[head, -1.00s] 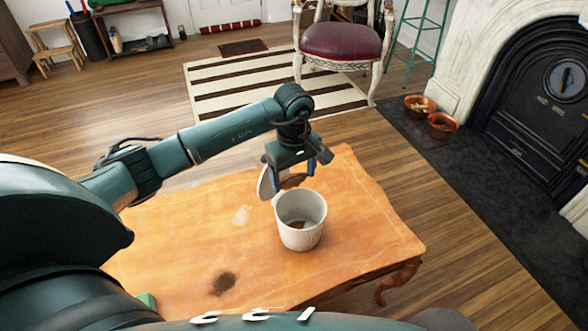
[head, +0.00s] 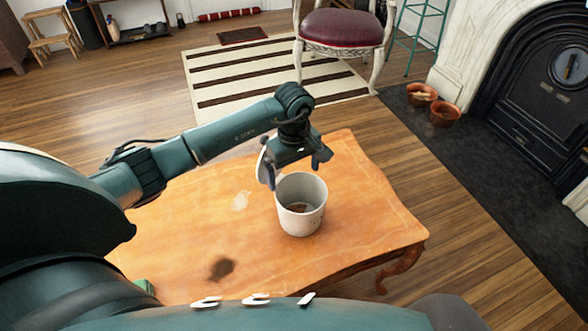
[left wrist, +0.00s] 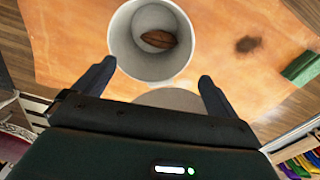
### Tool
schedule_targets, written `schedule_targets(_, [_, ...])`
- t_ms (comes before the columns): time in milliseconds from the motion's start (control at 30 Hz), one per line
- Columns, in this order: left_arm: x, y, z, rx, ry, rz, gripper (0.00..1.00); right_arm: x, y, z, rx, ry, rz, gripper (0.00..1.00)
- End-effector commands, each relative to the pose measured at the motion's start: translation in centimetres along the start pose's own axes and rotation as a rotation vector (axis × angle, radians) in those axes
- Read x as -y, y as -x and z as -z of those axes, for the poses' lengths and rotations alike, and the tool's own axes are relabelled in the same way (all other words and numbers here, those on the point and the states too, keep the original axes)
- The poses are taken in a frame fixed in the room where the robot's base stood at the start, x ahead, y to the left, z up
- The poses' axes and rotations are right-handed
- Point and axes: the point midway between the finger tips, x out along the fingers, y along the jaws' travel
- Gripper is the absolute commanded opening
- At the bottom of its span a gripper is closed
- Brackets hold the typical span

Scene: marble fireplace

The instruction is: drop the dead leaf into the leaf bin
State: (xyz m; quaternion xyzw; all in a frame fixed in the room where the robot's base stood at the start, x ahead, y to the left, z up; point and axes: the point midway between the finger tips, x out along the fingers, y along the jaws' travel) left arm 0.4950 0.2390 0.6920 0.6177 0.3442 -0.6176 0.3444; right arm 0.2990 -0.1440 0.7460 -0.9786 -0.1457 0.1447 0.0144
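The leaf bin is a white round bucket (head: 301,225) standing upright on the wooden table; it also shows in the left wrist view (left wrist: 122,50). The brown dead leaf (left wrist: 158,39) lies at the bottom inside the bin; in the head view, brown (head: 298,207) shows inside it. My left gripper (head: 294,172) is above the bin's far rim. Its fingers are spread apart with nothing between them, as the left wrist view (left wrist: 155,78) also shows. My right gripper is not in view.
A pale round thing (head: 264,165) shows beside the left gripper, partly hidden. The table (head: 365,215) has a dark patch (head: 222,268) and a pale patch (head: 241,201). A green object (left wrist: 300,68) lies at the table edge. A chair (head: 343,28) stands beyond the table.

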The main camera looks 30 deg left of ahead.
Motion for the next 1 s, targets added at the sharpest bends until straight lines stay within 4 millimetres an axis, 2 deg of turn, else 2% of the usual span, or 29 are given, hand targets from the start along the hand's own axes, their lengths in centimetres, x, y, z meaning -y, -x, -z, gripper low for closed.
schedule_targets(233, [0.0, 0.1, 0.0, 0.0, 0.0, 0.0, 1.0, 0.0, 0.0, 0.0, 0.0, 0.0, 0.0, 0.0])
schedule_targets(367, [0.0, 0.9, 0.1, -0.001, 0.0, -0.001, 1.0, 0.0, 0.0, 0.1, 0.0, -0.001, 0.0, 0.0])
schedule_targets(467, [-0.1, 2.5, 0.1, -0.003, -0.001, -0.003, 1.0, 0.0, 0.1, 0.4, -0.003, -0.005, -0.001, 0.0])
schedule_targets(800, [0.0, 9.9, 0.1, -0.003, -0.001, -0.002, 1.0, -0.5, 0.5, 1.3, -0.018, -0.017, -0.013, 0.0])
schedule_targets(1000, [0.0, 12.5, 0.0, -0.002, -0.001, -0.001, 1.0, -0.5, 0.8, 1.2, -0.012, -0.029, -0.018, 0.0])
